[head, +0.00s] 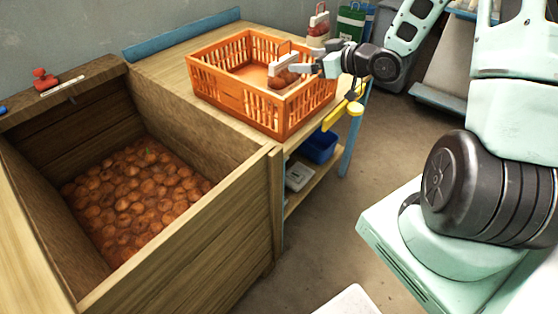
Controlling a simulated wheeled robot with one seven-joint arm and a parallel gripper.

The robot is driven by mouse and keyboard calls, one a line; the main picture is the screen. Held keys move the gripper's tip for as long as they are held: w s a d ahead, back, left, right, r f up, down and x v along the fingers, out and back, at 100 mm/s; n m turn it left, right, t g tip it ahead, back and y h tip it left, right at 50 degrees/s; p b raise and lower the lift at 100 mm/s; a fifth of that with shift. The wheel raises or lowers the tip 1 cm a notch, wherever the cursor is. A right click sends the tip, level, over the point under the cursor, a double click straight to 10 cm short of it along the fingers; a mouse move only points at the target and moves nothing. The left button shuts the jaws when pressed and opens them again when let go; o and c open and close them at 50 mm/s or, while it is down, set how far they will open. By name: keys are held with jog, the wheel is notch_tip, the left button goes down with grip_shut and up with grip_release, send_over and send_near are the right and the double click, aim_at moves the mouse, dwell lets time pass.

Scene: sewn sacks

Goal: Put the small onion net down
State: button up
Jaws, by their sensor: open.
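The small onion net (277,82) shows as a brownish bundle inside the orange crate (235,97), near its right side. A pale band with a loop (283,63) shows just above it. My gripper (302,69) reaches in over the crate's right rim from the right, with its tips close beside the band and net. It is open. The crate wall hides the net's underside, and I cannot tell whether the fingers touch it.
The crate stands on a wooden bench (165,68). A wooden bin (185,240) of loose onions is at the left. A yellow bar (343,115) is at the bench's right edge.

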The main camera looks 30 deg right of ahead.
jog(key=s+a+n+g+h, duration=0.1)
jog(key=s+a+g, duration=0.3)
jog(key=a, duration=0.6)
jog(key=s+a+n+g+h, duration=0.15)
jog(key=s+a+g, duration=0.3)
jog(key=a, duration=0.65)
jog(key=s+a+r+g+h, duration=0.1)
jog(key=s+a+g, duration=0.1)
jog(key=s, duration=0.9)
jog(key=s+a+r+g+h+p, duration=0.1)
jog(key=s+a, duration=0.4)
jog(key=s, duration=0.6)
jog(key=shift+a+r+n+g, duration=0.3)
jog(key=shift+r+g, duration=0.35)
jog(key=shift+g, duration=0.4)
